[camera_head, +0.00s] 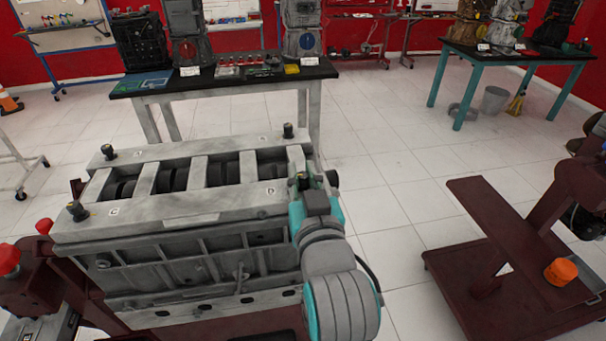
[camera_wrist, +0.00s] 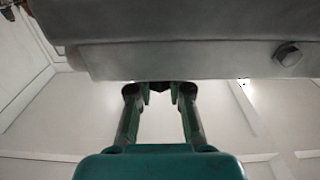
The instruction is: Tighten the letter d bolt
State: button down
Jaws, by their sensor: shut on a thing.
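The grey engine block (camera_head: 185,222) stands in the middle of the head view. A small label D (camera_head: 271,190) is on its front right top corner. My gripper (camera_head: 304,181) is at that corner, shut on the letter d bolt (camera_head: 302,175), whose dark head shows only in part. In the wrist view my gripper (camera_wrist: 159,92) has its two fingertips on either side of a small dark piece at the block's edge. Most of the bolt is hidden, so how deep it sits cannot be told.
Dark bolts stand at the other corners: front left (camera_head: 77,211) by label C, back left (camera_head: 108,152) and back right (camera_head: 288,130). A black-topped table (camera_head: 225,80) is behind the block. A dark red stand (camera_head: 515,240) is at right, with open floor between.

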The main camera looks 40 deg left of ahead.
dwell(0.3)
jog(key=c, duration=1.1)
grip_release()
jog(key=shift+o, duration=0.2)
jog(key=v, duration=0.7)
jog(key=shift+s+d, duration=0.15)
jog(key=shift+f, duration=0.1)
